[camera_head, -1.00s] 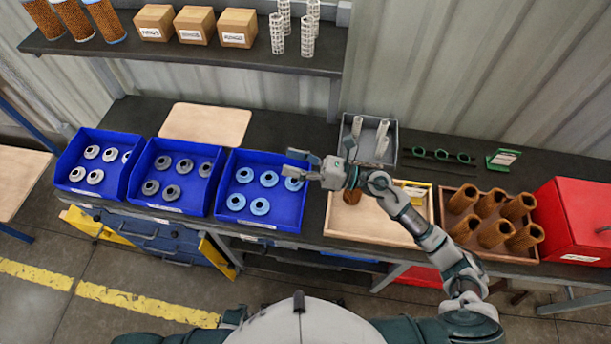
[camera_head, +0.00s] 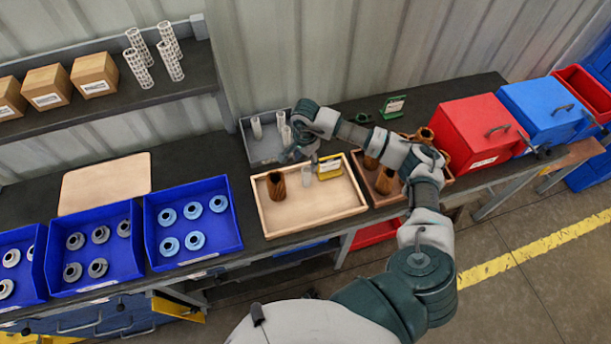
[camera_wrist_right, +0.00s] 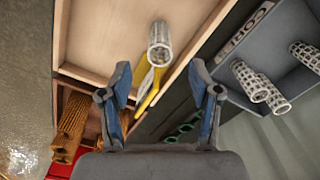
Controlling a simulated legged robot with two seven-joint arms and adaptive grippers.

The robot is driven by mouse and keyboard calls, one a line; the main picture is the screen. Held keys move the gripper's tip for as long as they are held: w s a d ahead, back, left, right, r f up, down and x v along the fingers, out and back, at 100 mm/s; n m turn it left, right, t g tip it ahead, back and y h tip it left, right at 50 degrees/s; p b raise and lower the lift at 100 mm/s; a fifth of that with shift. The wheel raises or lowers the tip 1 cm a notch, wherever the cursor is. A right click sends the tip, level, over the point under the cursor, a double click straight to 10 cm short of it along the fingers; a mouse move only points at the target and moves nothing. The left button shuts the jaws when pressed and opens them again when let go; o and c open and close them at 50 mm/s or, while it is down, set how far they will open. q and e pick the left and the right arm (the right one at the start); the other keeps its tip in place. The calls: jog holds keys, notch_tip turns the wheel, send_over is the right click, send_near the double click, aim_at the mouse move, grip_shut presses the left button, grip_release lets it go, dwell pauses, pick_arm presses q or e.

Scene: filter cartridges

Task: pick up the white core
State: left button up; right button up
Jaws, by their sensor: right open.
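A white lattice core (camera_wrist_right: 160,48) stands in the wooden tray, open end toward the right wrist camera. It also shows in the head view as a small pale shape (camera_head: 308,172), partly hidden by my gripper. More white cores (camera_head: 257,127) stand in the grey bin (camera_head: 262,152); the right wrist view shows several of them (camera_wrist_right: 250,80). My right gripper (camera_head: 296,154) is over the back edge of the tray, beside the grey bin. Its blue-padded fingers (camera_wrist_right: 165,92) are open and empty, with the tray's core ahead of the gap between them. My left gripper is out of view.
The wooden tray (camera_head: 262,212) also holds a brown filter (camera_head: 277,184); a yellow item (camera_head: 330,166) is at its back. A box of brown filters (camera_head: 385,180) and a red box (camera_head: 478,130) stand to the right. Blue bins (camera_head: 190,225) stand left.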

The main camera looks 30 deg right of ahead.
aim_at(307, 169)
jog(key=f, duration=0.4)
jog(key=shift+d+f, duration=0.1)
jog(key=shift+d, duration=0.1)
notch_tip(307, 169, down, 5)
jog(key=shift+w+r+p, duration=0.1)
jog(key=shift+p, duration=0.55)
jog(key=shift+d, duration=0.1)
jog(key=c, duration=1)
